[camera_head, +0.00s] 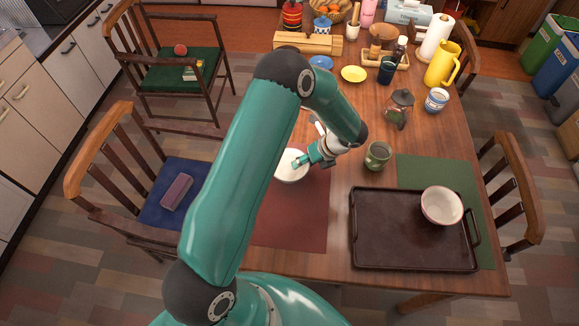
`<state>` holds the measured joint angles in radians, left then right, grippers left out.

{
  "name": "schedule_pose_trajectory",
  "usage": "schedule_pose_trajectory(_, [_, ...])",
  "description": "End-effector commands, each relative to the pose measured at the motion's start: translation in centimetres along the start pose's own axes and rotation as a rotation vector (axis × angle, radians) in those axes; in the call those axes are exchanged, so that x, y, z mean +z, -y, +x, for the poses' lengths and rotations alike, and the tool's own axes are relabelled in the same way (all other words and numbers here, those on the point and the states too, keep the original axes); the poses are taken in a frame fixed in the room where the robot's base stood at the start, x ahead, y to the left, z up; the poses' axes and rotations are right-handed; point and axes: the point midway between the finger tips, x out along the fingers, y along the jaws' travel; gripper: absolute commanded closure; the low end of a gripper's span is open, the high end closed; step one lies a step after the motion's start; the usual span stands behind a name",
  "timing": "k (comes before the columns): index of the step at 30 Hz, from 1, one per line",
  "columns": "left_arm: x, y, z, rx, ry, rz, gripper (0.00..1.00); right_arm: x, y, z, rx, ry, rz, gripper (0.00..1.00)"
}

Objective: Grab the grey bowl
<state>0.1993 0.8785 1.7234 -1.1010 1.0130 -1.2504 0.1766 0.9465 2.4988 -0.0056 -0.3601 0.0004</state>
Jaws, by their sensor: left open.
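A pale, grey-white bowl (288,176) sits on the table at the far end of the red placemat (300,220). My own arm hides part of its left side. My left gripper (300,163) comes in from the right, above or at the bowl's right side. It is open, with a teal finger overlapping the bowl's inside in this view. I cannot tell whether it touches the rim. A second bowl (441,205), whitish with a reddish outside, stands on the dark tray (400,255) at the right. My right gripper is not in view.
A green cup (377,156) stands right of my gripper, with a glass jar (398,108) beyond it. A yellow plate (354,74), a yellow pitcher (442,66) and a patterned cup (436,100) stand farther back. Bare wood lies between the red placemat and the tray.

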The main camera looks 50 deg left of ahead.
Motion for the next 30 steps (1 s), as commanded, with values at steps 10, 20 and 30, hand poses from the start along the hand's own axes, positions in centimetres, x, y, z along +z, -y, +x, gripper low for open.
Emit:
schedule_pose_trajectory(10, [0.0,0.04,1.23,-0.001,0.0,0.0,0.55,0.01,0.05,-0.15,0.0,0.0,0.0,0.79])
schedule_pose_trajectory(20, [-0.01,0.06,1.19,-0.002,0.0,0.0,1.0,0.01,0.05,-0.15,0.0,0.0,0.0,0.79])
schedule_pose_trajectory(30, [-0.02,0.13,1.16,-0.004,0.0,0.0,1.0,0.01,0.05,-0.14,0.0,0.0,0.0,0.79])
